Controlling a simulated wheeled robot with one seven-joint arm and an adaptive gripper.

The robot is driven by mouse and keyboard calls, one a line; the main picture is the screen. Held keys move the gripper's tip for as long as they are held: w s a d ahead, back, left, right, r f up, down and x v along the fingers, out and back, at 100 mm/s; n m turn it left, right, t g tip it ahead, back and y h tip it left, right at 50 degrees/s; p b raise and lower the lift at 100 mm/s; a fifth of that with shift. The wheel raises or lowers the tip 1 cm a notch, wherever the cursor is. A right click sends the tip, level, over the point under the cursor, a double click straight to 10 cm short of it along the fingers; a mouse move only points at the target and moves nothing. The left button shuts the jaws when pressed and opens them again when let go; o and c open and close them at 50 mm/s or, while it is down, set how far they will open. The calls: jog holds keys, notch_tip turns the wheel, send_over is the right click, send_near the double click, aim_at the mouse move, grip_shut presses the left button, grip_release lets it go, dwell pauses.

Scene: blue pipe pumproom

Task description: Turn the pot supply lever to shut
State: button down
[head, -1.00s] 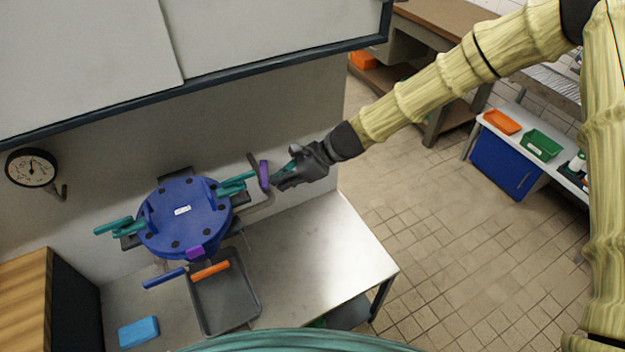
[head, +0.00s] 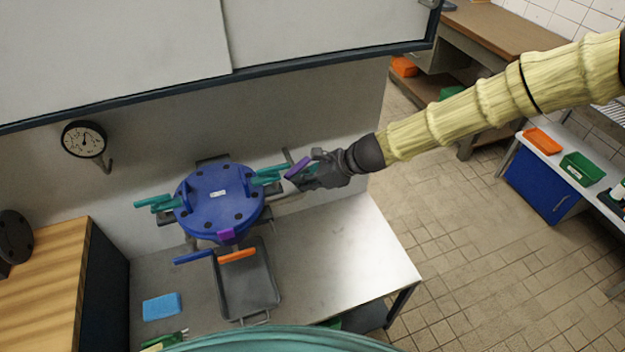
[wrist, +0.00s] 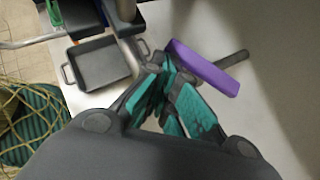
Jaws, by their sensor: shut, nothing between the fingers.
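The blue round-lidded pot (head: 220,205) is mounted at the wall, with teal clamps at its sides. A purple lever (head: 298,167) stands at its right, on a pipe by the wall, and slants up to the right. No label on it can be read. My gripper (head: 288,185) is shut and empty, just below the purple lever. In the wrist view my teal fingers (wrist: 163,68) are close together beside the purple lever (wrist: 207,70). I cannot tell whether they touch it. The lever's pivot is partly hidden.
A blue handle (head: 193,257) and an orange handle (head: 238,256) are below the pot. A grey tray (head: 248,290) and blue sponge (head: 162,307) lie on the metal counter (head: 350,250). A gauge (head: 84,139) hangs left. The counter's right part is clear.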

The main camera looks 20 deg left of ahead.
jog(key=shift+s+a, duration=0.3)
jog(key=shift+a, duration=0.25)
jog(key=shift+s+a, duration=0.3)
jog(key=shift+a, duration=0.3)
dwell(0.7)
jog(key=shift+p, duration=0.3)
dwell(0.5)
